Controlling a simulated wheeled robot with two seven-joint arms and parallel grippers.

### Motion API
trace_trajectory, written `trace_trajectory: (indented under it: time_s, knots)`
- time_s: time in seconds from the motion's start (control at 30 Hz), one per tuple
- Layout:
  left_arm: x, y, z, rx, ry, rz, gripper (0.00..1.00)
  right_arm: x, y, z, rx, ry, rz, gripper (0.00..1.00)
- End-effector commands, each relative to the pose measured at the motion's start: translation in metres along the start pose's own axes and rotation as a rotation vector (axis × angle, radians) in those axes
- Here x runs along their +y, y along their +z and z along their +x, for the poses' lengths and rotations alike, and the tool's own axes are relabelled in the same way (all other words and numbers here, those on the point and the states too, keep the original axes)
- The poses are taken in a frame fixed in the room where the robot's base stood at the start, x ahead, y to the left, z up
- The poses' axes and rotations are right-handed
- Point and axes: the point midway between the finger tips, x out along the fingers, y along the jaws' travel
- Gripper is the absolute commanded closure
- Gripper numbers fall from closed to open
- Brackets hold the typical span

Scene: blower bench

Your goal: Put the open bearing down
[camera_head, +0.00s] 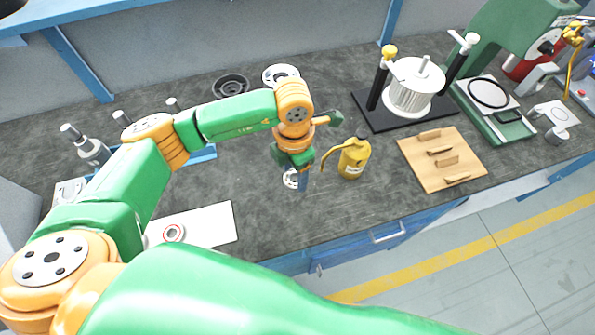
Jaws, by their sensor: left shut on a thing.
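My left gripper (297,183) points down over the front middle of the bench and is shut on a small pale ring, the open bearing (289,179). The fingers hide part of the bearing. It is close to the bench top, but I cannot tell whether it touches. Another bearing, with a red ring (173,232), lies on a white mat (215,222) at the front left. My right gripper is not in view.
A yellow oil can (354,158) stands just right of the gripper. A wooden block board (415,150) and a rotor stand (375,122) are further right. A dark ring (231,86) and a pale flange (268,73) lie behind. The bench front between mat and board is clear.

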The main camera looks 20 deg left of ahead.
Motion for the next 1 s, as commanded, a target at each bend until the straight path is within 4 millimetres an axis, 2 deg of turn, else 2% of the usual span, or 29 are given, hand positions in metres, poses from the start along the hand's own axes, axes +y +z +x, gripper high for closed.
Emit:
trace_trajectory:
  time_s: [0.1,0.2,0.3,0.4,0.73,0.77,0.8,0.87,1.0]
  knots:
    - [0.013,0.009,0.020,0.001,0.000,-0.001,0.92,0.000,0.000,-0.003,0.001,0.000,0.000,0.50]
    - [0.020,0.014,0.030,0.001,-0.001,-0.001,0.92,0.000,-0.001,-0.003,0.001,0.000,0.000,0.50]
    - [0.021,0.014,0.046,0.003,-0.001,0.001,0.92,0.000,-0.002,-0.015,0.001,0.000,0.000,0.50]
    - [0.022,0.015,0.060,0.001,0.001,0.002,0.92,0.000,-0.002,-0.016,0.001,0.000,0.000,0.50]
    - [0.022,0.015,0.067,-0.002,0.001,0.002,0.92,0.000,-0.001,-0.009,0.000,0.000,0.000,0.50]
    - [0.022,0.015,0.067,-0.002,0.001,0.002,0.36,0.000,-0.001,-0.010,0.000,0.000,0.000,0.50]
    - [0.022,0.015,0.065,-0.002,0.001,0.002,0.25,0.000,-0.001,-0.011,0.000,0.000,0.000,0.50]
    - [0.022,0.015,0.065,-0.002,0.001,0.002,0.09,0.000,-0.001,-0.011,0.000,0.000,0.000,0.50]
    - [0.021,0.015,0.065,-0.002,0.000,0.002,0.08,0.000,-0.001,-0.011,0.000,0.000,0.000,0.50]
